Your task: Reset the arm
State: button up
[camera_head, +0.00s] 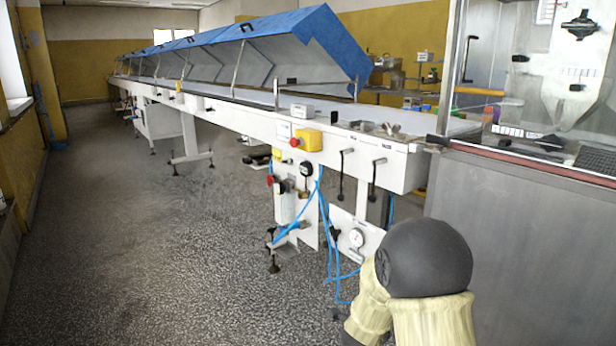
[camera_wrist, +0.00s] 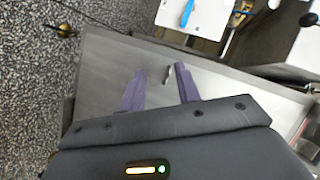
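My gripper (camera_wrist: 161,79) shows in the wrist view with its two dark purple-grey fingers spread apart and nothing held between them. I cannot tell how far away the panel is. In the head view, part of my arm, a dark round joint with beige covers, fills the lower right. My gripper is not visible in the head view.
A long white conveyor machine (camera_head: 240,115) with blue lids (camera_head: 290,38) runs into the distance. Its front end carries levers, a yellow switch box (camera_head: 308,139) and hanging blue hoses (camera_head: 321,215). A large grey cabinet (camera_head: 520,240) stands close on the right. The speckled floor (camera_head: 130,250) at left is clear.

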jog(key=s+a+r+n+g+y+p, duration=0.25)
jog(key=s+r+n+g+p, duration=0.2)
jog(key=s+n, duration=0.7)
jog(key=s+a+r+n+g+y+p, duration=0.1)
jog(key=s+r+n+g+y+p, duration=0.35)
jog(key=s+n, duration=0.65)
notch_tip(320, 180, up, 38)
jog(key=s+m+h+p, duration=0.1)
jog(key=s+m+p, duration=0.2)
jog(key=p, duration=3.3)
jog(key=shift+d+f+p, duration=0.15)
jog(key=shift+f+p, duration=0.1)
jog(key=shift+p, duration=0.05)
jog(key=shift+w+m, duration=0.1)
jog(key=shift+m, duration=0.15)
jog(key=shift+s, duration=0.2)
